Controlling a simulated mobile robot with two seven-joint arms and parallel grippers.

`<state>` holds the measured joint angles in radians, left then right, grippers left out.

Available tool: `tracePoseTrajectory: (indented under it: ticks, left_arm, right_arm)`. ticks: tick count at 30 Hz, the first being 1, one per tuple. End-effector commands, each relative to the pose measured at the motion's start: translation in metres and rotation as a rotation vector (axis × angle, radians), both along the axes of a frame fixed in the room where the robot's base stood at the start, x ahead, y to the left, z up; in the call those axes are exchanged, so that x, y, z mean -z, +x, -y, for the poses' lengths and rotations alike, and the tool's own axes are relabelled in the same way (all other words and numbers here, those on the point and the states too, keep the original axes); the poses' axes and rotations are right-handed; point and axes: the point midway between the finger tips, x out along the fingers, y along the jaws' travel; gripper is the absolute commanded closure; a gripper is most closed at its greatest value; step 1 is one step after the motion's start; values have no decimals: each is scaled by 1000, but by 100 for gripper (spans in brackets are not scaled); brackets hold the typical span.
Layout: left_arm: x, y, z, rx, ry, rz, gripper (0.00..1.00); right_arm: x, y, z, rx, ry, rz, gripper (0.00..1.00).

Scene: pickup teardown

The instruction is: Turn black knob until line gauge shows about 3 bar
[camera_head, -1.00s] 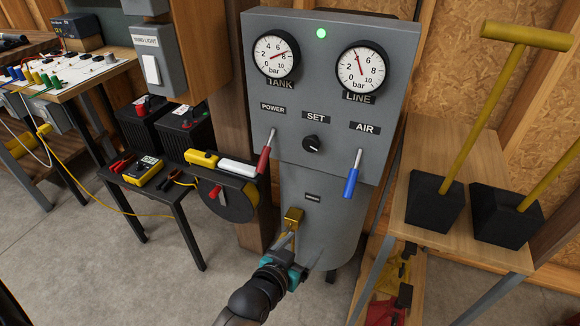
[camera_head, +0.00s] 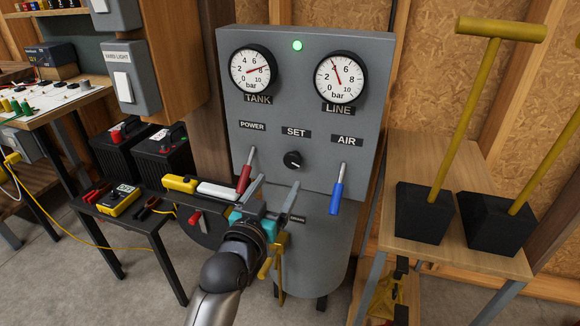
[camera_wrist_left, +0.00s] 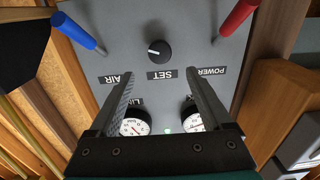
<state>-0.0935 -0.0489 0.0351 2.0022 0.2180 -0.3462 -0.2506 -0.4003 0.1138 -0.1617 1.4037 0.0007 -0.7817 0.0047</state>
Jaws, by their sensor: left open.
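The black knob (camera_head: 292,160) sits under the SET label on the grey panel (camera_head: 310,115). The line gauge (camera_head: 340,78) is at the panel's upper right; its red needle points up and slightly left, near 4 bar. My left gripper (camera_head: 275,190) is open and empty, below and in front of the knob, apart from it. In the left wrist view, upside down, the knob (camera_wrist_left: 159,50) lies beyond the fingertips, roughly centred between the two fingers (camera_wrist_left: 160,85). The white mark on the knob shows. My right gripper is not in view.
A red POWER lever (camera_head: 244,177) and a blue AIR lever (camera_head: 337,190) flank the knob. The tank gauge (camera_head: 253,70) reads about 8. A green lamp (camera_head: 297,45) is lit. A yellow drain handle (camera_head: 279,268) is partly behind my arm. Black blocks with yellow handles (camera_head: 425,212) stand at right.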

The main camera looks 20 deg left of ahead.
Motion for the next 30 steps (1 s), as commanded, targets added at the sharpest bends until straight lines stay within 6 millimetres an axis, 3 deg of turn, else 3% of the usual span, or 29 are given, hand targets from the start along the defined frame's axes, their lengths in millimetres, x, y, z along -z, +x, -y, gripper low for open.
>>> tracePoseTrajectory:
  ticks: [18, 30]
  left_arm:
    - [2, 76, 3, 0, 0, 0, 17]
    - [0, 94, 3, 0, 0, -1, 17]
  right_arm:
    - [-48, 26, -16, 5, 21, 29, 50]
    - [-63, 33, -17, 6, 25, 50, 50]
